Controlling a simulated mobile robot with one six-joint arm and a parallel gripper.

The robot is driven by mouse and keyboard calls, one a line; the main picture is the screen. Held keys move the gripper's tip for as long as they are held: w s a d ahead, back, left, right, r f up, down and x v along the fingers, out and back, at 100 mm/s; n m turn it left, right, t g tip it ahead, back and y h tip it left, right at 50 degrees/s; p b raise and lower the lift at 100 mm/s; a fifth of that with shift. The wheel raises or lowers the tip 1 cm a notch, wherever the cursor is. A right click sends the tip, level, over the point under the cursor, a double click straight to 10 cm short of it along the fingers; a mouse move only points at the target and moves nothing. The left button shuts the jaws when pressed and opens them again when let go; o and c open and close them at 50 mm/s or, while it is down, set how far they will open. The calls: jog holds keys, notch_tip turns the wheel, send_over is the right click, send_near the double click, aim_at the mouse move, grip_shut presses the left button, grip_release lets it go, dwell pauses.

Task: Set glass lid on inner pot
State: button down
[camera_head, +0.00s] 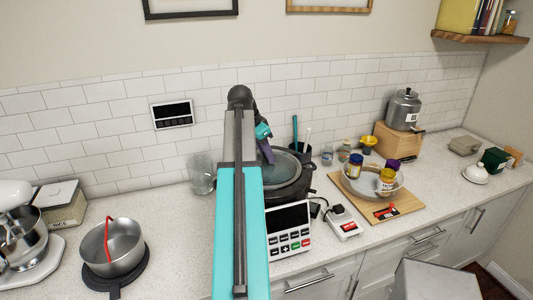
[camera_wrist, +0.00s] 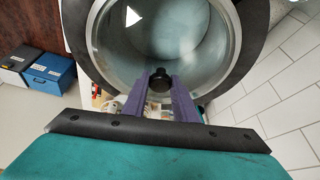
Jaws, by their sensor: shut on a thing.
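My gripper (camera_head: 266,150) reaches from above to a round glass lid (camera_head: 284,168) at the back centre of the counter. In the wrist view, the two purple fingers of my gripper (camera_wrist: 160,84) are shut on the lid's black knob (camera_wrist: 160,76). The clear lid (camera_wrist: 178,45) has a pale metal rim. A dark round pot or cooker (camera_head: 290,193) is beneath or just behind the lid in the head view. My arm hides part of it, and I cannot tell whether lid and pot touch.
A glass jar (camera_head: 201,175) stands left of my arm. A black utensil holder (camera_head: 300,150) is behind the cooker. A control panel (camera_head: 289,231) sits in front. A bowl with jars (camera_head: 373,182) stands on a board at the right. A mixer (camera_head: 22,235) is far left.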

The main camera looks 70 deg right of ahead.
jog(key=shift+f, duration=0.25)
dwell(0.5)
jog(key=c, duration=0.8)
grip_release()
jog(key=shift+r, duration=0.15)
jog(key=shift+p+v, duration=0.55)
jog(key=shift+v, duration=2.8)
jog(key=shift+s, duration=0.15)
